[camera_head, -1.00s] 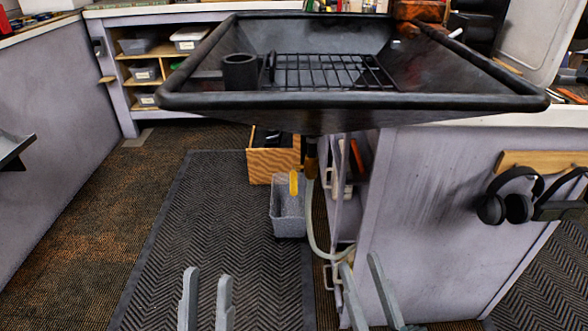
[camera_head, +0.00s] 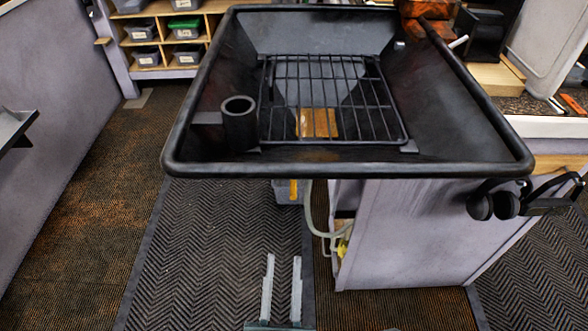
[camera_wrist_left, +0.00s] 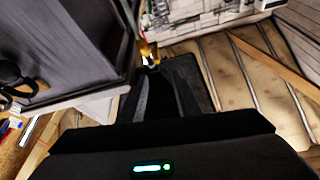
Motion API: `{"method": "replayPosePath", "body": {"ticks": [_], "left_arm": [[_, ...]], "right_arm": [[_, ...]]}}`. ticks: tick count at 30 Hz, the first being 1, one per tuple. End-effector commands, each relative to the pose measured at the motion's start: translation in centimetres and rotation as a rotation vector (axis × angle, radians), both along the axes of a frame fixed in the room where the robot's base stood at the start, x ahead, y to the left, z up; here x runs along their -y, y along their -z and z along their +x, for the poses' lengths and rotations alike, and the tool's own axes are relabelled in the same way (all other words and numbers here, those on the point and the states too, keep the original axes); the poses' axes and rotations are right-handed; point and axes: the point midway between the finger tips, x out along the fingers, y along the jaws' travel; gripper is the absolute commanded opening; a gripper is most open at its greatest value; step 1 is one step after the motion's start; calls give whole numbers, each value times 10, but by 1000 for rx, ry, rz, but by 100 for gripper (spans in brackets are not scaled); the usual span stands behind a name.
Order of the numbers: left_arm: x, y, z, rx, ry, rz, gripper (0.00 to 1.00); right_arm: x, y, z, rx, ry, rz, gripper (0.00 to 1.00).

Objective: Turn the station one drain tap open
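The station is a black basin (camera_head: 350,170) with a wire rack inside. Below its front rim a small piece of the yellow tap handle (camera_head: 293,190) shows, hanging upright; the rim hides the rest of the tap. In the left wrist view the brass and yellow tap (camera_wrist_left: 148,52) is ahead of the fingers, apart from them. My left gripper (camera_head: 283,257) is open and empty, on the near side of the basin and below the tap in the picture. Its dark fingers (camera_wrist_left: 165,80) also show in the left wrist view. My right gripper is out of view.
A grey bin (camera_head: 284,197) is partly hidden under the basin. A pale hose (camera_head: 312,215) runs to the grey cabinet (camera_head: 410,240) at right, where headphones (camera_head: 495,202) hang. Ribbed mat (camera_head: 215,250) lies clear at left. Shelves with bins (camera_head: 185,30) stand behind.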

Motion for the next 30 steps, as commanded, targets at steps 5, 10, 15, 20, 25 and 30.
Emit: {"method": "replayPosePath", "body": {"ticks": [5, 10, 15, 20, 25, 30], "left_arm": [[6, 5, -2, -29, -5, 30, 30], [6, 6, -2, -30, -6, 32, 30], [5, 6, -2, -30, -6, 31, 30], [6, 4, 2, -28, -6, 30, 30], [7, -3, 16, -27, -7, 30, 30], [8, -12, 39, -26, -7, 28, 30]], "right_arm": [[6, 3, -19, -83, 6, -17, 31], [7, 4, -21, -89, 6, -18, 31], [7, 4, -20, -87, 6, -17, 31], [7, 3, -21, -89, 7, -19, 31], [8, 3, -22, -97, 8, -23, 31], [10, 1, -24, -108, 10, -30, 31]]}}
